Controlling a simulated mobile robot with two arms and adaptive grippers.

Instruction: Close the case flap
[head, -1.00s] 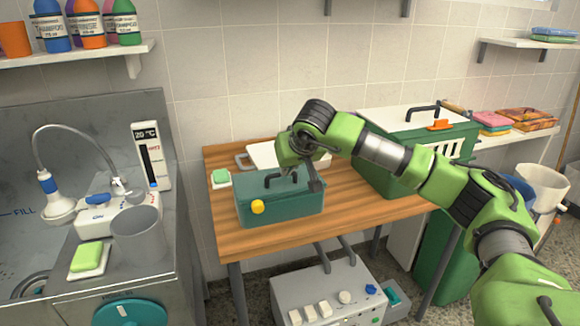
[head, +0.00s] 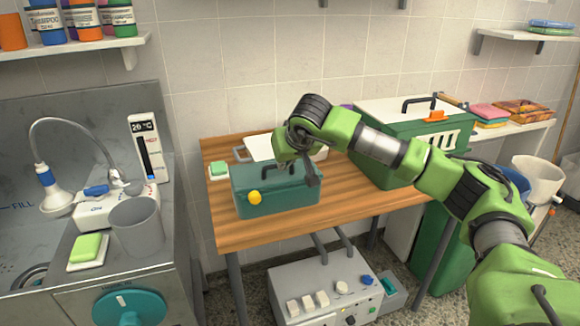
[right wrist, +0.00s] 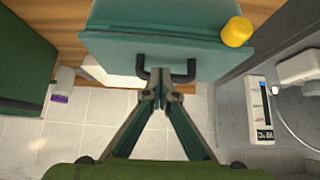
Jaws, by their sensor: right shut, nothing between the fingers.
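The teal case (head: 290,200) stands on the wooden table, with a yellow knob (head: 254,198) on its front. Its flap looks flat on top with a dark handle; I cannot tell whether any gap is left. In the right wrist view the case (right wrist: 150,58), its dark handle (right wrist: 192,72) and the yellow knob (right wrist: 237,32) show at the top. My right gripper (right wrist: 160,94) is shut and empty, its fingertips close to the handle; I cannot tell whether they touch it. In the head view my right wrist hides part of the case top. My left gripper is out of view.
A larger green crate (head: 385,165) with a white top stands to the right on the table. A white tray (head: 262,146) lies behind the case, and a green soap (head: 219,168) is at its left. A steel sink counter (head: 170,255) is at the left. Bare table (head: 340,200) shows right of the case.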

